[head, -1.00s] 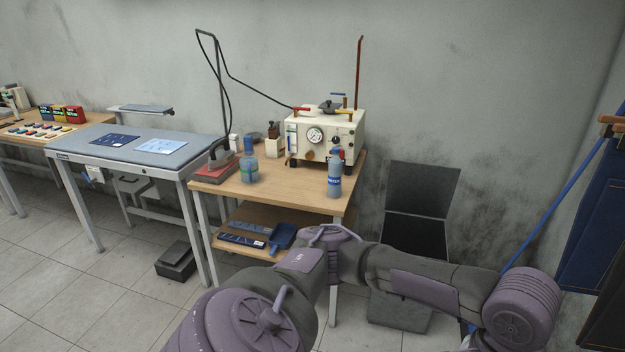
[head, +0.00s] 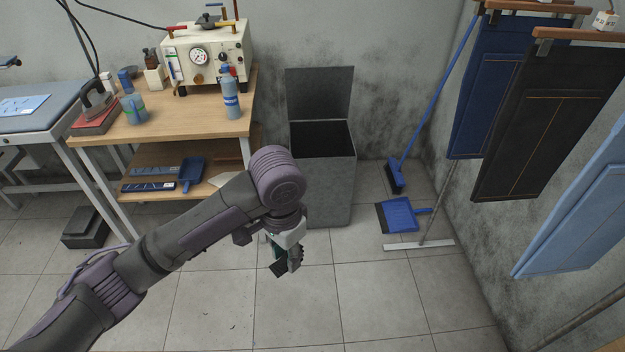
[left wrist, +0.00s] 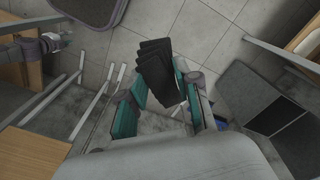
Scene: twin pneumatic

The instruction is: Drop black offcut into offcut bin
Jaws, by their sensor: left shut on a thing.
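My left gripper (head: 284,259) hangs low in front of the offcut bin, at the end of the arm coming in from the left. It is shut on the black offcut (left wrist: 157,68), a dark folded piece between its teal fingers in the left wrist view. In the head view the offcut (head: 279,268) shows as a small dark patch below the gripper. The offcut bin (head: 338,185) is a tall dark grey box with its lid (head: 320,93) raised and its inside dark. My gripper is outside the bin, apart from its opening.
A wooden table (head: 190,125) with a steam unit (head: 205,60) and bottles stands left of the bin. A blue broom (head: 397,175) and dustpan (head: 401,214) are to its right. Hanging trousers (head: 535,115) fill the right side. Floor in front is clear.

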